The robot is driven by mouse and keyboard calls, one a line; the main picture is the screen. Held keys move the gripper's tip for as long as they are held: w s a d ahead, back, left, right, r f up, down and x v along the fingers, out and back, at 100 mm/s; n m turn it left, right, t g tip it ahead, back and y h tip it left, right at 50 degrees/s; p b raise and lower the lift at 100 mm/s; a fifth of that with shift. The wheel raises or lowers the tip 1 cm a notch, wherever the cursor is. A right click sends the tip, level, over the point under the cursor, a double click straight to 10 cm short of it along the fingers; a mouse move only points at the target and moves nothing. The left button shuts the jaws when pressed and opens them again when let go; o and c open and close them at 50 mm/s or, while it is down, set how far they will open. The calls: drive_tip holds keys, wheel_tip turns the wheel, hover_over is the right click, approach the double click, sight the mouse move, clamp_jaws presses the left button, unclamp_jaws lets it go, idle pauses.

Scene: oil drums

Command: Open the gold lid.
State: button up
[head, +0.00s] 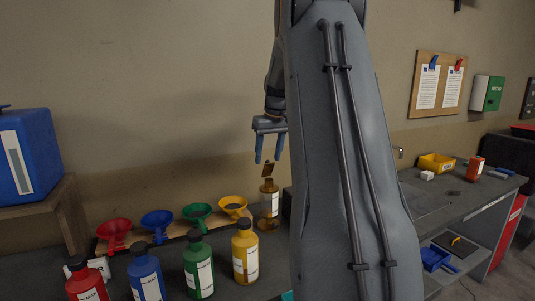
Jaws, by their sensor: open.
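A small gold-brown lid-like piece (268,169) stands tilted above the neck of an amber container with a white label (269,212), near the middle of the head view. I cannot tell whether a hinge joins the two. My gripper (269,158) points down with its two blue-grey fingers apart. The fingertips are just above the gold piece, with its top near the gap between them. I cannot tell whether they touch it. My arm hides what lies to the right of the container.
Red (113,233), blue (157,223), green (197,214) and yellow funnels (233,207) sit in a wooden rack left of the container. A grey workbench (440,195) is at right, a blue canister (28,155) at left.

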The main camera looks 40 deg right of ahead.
sight(267, 166)
drive_tip(key=shift+f+b, duration=1)
drive_tip(key=shift+f, duration=1.65)
drive_tip(key=c, duration=0.7)
drive_tip(key=shift+w+d+r+p, duration=0.15)
drive_tip(key=shift+w+r+p, duration=0.1)
drive_tip(key=shift+w+p, duration=0.25)
drive_tip(key=shift+w, duration=0.15)
